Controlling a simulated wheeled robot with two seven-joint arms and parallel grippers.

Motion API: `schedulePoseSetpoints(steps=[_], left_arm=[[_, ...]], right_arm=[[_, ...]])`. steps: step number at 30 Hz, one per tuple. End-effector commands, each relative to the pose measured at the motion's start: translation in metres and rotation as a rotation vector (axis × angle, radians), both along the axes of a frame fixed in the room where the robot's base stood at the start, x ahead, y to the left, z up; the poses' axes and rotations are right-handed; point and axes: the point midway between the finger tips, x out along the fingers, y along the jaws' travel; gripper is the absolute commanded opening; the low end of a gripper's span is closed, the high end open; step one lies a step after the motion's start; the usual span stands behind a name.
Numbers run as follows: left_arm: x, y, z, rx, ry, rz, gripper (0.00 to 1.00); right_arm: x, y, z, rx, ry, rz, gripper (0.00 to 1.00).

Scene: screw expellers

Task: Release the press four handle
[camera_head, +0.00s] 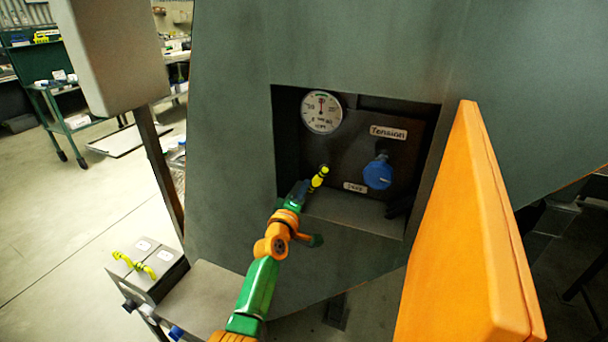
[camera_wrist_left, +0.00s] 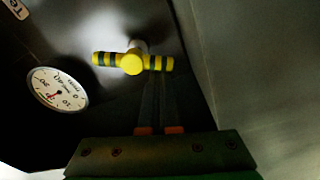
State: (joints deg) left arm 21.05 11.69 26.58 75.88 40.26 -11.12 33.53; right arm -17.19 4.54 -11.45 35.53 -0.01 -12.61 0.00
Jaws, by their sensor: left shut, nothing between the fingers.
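The press handle (camera_head: 320,177) is a yellow T-shaped handle with black bands, set in the dark recess of the green machine. In the left wrist view the handle (camera_wrist_left: 132,63) lies nearly level across the top middle, its round hub in front. My left gripper (camera_head: 306,190) is at the lower left of the handle. In the wrist view its dark fingers (camera_wrist_left: 160,85) are together and empty, their tips just below the handle's right arm. I cannot tell whether they touch it. My right gripper is not in view.
A round white gauge (camera_head: 321,111) and a blue knob (camera_head: 378,173) under a "Tension" label (camera_head: 388,132) share the recess. An open orange door (camera_head: 470,240) stands to its right. A box with yellow handles (camera_head: 158,268) sits at lower left.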

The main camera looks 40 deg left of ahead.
Motion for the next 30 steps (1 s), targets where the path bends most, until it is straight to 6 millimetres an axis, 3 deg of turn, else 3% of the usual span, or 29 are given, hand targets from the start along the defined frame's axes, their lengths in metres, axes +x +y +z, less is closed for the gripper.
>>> schedulePoseSetpoints(steps=[30], left_arm=[[0.0024, -0.0071, -0.0066, -0.27, -0.087, -0.001, 0.0]], right_arm=[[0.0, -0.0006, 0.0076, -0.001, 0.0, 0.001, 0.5]])
